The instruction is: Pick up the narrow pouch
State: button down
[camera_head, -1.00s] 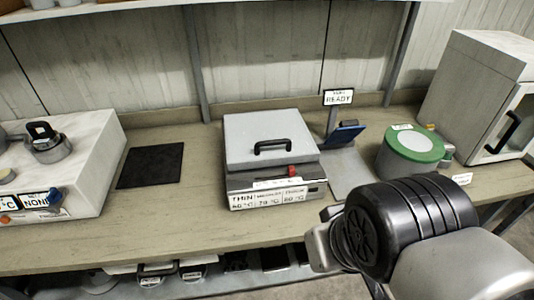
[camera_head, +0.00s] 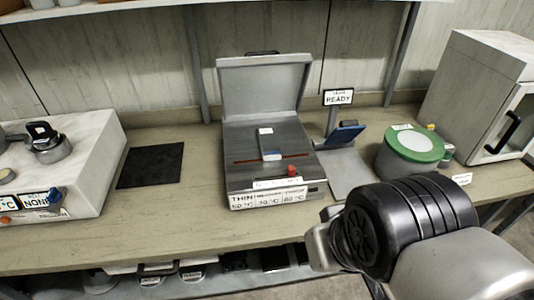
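The box-shaped heating machine (camera_head: 234,179) at the centre of the bench has its grey lid raised. Inside, a small, narrow item (camera_head: 270,154), pale with a bluish lower part, lies across a red line on the dark plate; it looks like the narrow pouch, but it is too small to be sure. My arm's dark joint and grey links fill the lower right, apart from the machine. My gripper's fingertips do not show.
A green-lidded tub (camera_head: 414,146) and a white cabinet (camera_head: 470,90) are further right. A black mat (camera_head: 150,166) lies left, beside a white unit (camera_head: 95,160).

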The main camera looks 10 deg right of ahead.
aim_at(269, 149)
jog(key=i+l+u, duration=0.1)
jog(key=i+u, duration=0.15)
jog(key=i, duration=0.2)
jog(key=i+l+u, duration=0.2)
jog(key=i, duration=0.25)
